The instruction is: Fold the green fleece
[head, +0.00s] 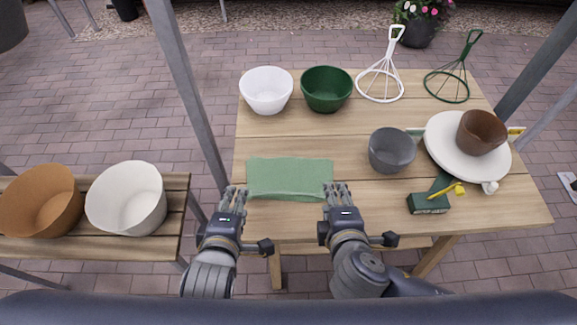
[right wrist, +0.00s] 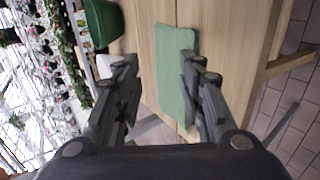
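The green fleece (head: 290,178) lies flat on the wooden table as a wide rectangle near the front edge. In the right wrist view the fleece (right wrist: 175,75) shows behind and between my fingers. My left gripper (head: 233,196) is at the fleece's front left corner, with its fingers apart and nothing visible in them. My right gripper (head: 338,194) is at its front right corner. In the right wrist view its fingers (right wrist: 158,72) are spread wide and empty. I cannot tell whether either gripper touches the cloth.
A grey bowl (head: 391,151), a dark green box (head: 428,203) and a white plate (head: 440,150) with a brown bowl (head: 481,132) are to the right. White (head: 266,91) and green (head: 327,90) bowls stand behind. Bare wood (head: 280,135) lies behind the fleece.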

